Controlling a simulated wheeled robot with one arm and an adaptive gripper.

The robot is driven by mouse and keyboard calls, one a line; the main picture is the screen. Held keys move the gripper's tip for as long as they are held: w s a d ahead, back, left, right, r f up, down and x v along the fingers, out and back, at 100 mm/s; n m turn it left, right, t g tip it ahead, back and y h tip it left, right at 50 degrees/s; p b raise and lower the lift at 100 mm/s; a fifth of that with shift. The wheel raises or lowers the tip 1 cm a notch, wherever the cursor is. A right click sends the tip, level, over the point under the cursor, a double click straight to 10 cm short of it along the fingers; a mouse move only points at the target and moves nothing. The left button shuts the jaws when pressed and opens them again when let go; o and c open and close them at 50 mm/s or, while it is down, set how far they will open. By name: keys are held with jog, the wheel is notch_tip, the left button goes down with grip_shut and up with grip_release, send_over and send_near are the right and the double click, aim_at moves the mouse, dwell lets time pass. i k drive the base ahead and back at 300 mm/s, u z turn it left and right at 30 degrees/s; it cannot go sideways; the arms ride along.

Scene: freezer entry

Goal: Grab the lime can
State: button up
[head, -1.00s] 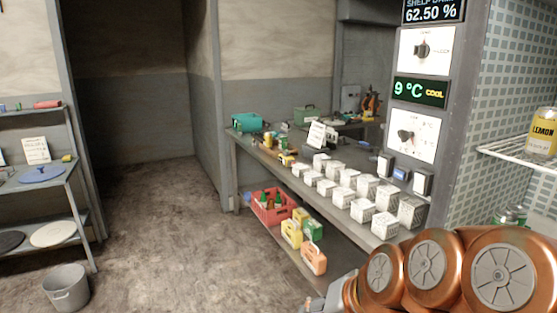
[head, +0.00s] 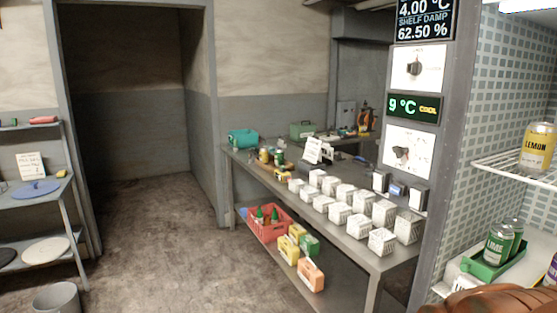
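The lime can (head: 498,245) is green with a pale lid and the word LIME on its side. It stands upright in a green tray (head: 486,268) on the lower shelf at the right of the head view. Another green can (head: 515,229) stands just behind it, partly hidden. My copper-coloured arm shows only at the bottom right corner, below and right of the tray. My gripper is outside the picture, so its opening and contents are hidden.
A yellow LEMON can (head: 538,148) stands on the white wire shelf (head: 500,168) above the tray. A grey post with dials and displays borders the shelves on the left. A metal table (head: 372,262) holds rows of white boxes (head: 350,199). The floor at left is mostly clear.

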aim_at(280, 152)
jog(key=u, duration=0.15)
jog(key=i, duration=0.25)
jog(key=u, duration=0.8)
jog(key=i, duration=1.65)
jog(key=u, duration=0.5)
jog(key=i, duration=1.85)
jog(key=z, duration=1.25)
jog(key=i, duration=1.3)
jog(key=z, duration=1)
jog(key=i, duration=0.6)
jog(key=u, duration=0.05)
